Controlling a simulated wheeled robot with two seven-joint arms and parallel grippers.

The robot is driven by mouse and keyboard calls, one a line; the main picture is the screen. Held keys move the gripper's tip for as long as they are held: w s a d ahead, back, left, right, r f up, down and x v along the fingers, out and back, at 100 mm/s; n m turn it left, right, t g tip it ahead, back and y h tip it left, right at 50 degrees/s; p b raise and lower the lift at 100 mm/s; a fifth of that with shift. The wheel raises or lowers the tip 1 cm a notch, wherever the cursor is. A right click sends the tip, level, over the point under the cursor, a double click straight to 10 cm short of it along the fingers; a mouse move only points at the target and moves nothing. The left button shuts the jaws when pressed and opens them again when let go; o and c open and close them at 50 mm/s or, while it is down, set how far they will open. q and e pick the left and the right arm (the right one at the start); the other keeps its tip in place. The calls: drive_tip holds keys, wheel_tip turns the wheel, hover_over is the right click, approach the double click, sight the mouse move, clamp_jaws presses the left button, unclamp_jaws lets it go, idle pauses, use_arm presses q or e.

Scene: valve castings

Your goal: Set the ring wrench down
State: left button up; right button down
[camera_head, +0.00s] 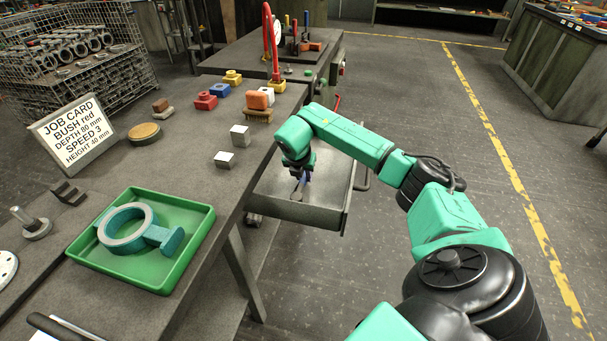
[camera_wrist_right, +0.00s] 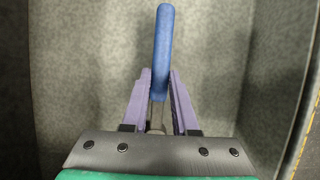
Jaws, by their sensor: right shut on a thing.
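My right gripper (camera_head: 300,178) reaches down into the open drawer beside the bench. In the right wrist view my right gripper (camera_wrist_right: 159,103) has its two purple fingers shut on the ring wrench (camera_wrist_right: 164,48). The wrench's blue handle points away past the fingertips, and a grey metal shank shows between the fingers. Its ring end is hidden by the gripper. I cannot tell whether the wrench touches the drawer floor. My left gripper is not in view.
The open grey drawer (camera_head: 327,205) has raised walls close around the gripper. A green tray (camera_head: 125,278) on the bench holds a teal ring-shaped casting (camera_head: 128,229). Coloured blocks, a job card (camera_head: 75,136) and a red lever (camera_head: 270,40) stand farther back.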

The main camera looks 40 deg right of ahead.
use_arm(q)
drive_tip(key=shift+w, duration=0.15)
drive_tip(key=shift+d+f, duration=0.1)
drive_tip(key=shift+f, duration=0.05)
use_arm(e)
drive_tip(key=shift+f, duration=0.25)
drive_tip(key=c, duration=0.6)
unclamp_jaws()
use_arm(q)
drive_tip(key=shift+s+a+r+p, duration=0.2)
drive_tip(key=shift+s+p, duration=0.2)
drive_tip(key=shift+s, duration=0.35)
use_arm(e)
drive_tip(key=v, duration=1.4)
drive_tip(key=shift+r, duration=0.25)
drive_tip(key=shift+s+a, duration=0.1)
drive_tip(key=shift+a, duration=0.05)
